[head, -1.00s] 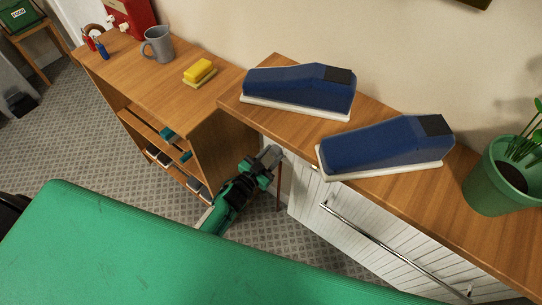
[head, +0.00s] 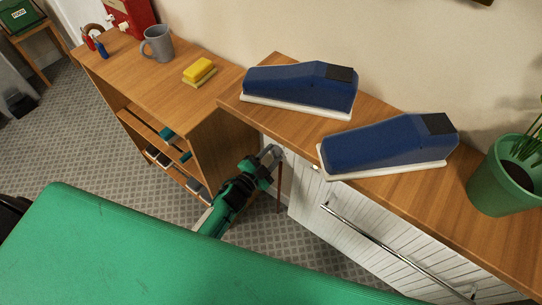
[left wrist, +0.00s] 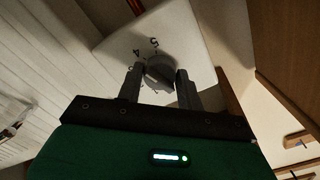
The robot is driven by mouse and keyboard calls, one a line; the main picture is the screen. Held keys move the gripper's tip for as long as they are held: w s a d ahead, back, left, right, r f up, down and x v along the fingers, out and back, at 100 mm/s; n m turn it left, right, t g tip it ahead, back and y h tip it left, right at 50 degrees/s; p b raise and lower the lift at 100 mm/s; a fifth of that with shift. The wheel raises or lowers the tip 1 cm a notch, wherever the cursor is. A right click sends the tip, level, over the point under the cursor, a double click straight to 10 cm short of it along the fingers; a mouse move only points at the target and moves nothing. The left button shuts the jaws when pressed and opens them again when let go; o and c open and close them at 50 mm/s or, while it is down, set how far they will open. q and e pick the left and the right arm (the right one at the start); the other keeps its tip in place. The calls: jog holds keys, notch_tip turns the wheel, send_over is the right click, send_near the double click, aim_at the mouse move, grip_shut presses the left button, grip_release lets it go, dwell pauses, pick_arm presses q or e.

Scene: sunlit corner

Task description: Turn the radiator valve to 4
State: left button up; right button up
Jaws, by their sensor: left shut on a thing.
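My left gripper (head: 268,157) reaches in below the wooden shelf, at the left end of the white radiator (head: 335,215). In the left wrist view its two grey fingers (left wrist: 160,80) are shut on the grey valve knob (left wrist: 160,70), one on each side. The knob sits on a pale plate (left wrist: 185,40) with dark numbers around it. The 5 stands above the knob and the 4 to its upper left; a mark farther left is partly covered by a finger. I cannot tell which number the knob points to. My right gripper is not in view.
Two blue objects on white bases (head: 300,88) (head: 385,143) lie on the shelf (head: 275,68). A potted plant (head: 497,192) stands at right. A wooden cabinet (head: 215,150) with a mug (head: 158,43) and sponges (head: 199,72) is close on the left.

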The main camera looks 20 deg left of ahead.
pick_arm(q)
jog(key=o, duration=0.9)
jog(key=shift+o, duration=0.4)
jog(key=v, duration=1.3)
jog(key=shift+s+b, duration=0.3)
jog(key=shift+s, duration=0.1)
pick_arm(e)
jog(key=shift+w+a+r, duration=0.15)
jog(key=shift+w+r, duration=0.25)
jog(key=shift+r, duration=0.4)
pick_arm(q)
jog(key=shift+a, duration=0.1)
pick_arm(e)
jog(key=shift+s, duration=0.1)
